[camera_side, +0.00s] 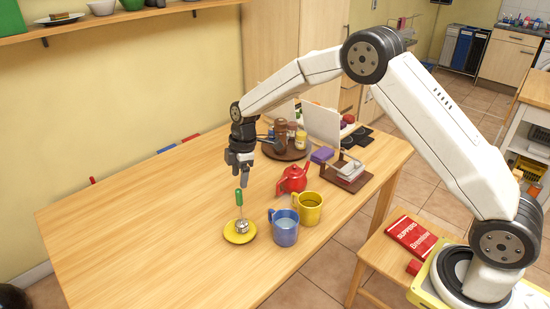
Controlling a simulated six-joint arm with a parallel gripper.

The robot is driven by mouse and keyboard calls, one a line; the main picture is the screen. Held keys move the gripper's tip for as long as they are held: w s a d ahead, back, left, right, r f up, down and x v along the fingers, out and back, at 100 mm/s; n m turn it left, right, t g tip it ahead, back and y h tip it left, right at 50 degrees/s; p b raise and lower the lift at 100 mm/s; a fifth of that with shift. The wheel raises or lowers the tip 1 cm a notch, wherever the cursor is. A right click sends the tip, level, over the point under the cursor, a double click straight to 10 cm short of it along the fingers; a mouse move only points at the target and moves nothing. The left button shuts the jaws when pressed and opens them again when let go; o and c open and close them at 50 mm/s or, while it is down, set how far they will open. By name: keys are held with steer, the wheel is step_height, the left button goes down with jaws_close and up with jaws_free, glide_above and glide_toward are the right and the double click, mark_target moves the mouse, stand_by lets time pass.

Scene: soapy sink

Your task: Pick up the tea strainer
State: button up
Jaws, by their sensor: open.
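The tea strainer (241,226) has a green handle and a metal bowl end. It rests in the yellow saucer (231,238) on the wooden table, with its handle pointing up. My gripper (245,181) points down a little above the top of the green handle, apart from it. It is open and empty. The fingers are small in this view, so the exact gap to the handle is hard to tell.
A blue mug (285,234) holding clear liquid and a yellow mug (308,214) stand right of the saucer. A red teapot (293,179) stands behind them. A round tray (278,152) with jars is farther back. The table's left side is clear.

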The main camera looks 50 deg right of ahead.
mark_target(239, 190)
steer(key=shift+a+f, duration=0.2)
steer(key=shift+f, duration=1)
steer(key=shift+f, duration=0.15)
steer(key=shift+w+a+f, duration=0.1)
steer(key=shift+a+f, duration=0.05)
steer(key=shift+f, duration=1.1)
steer(key=shift+w+a+f, duration=0.1)
steer(key=shift+a+f, duration=0.05)
steer(key=shift+f, duration=1.05)
steer(key=shift+c, duration=0.2)
jaws_close()
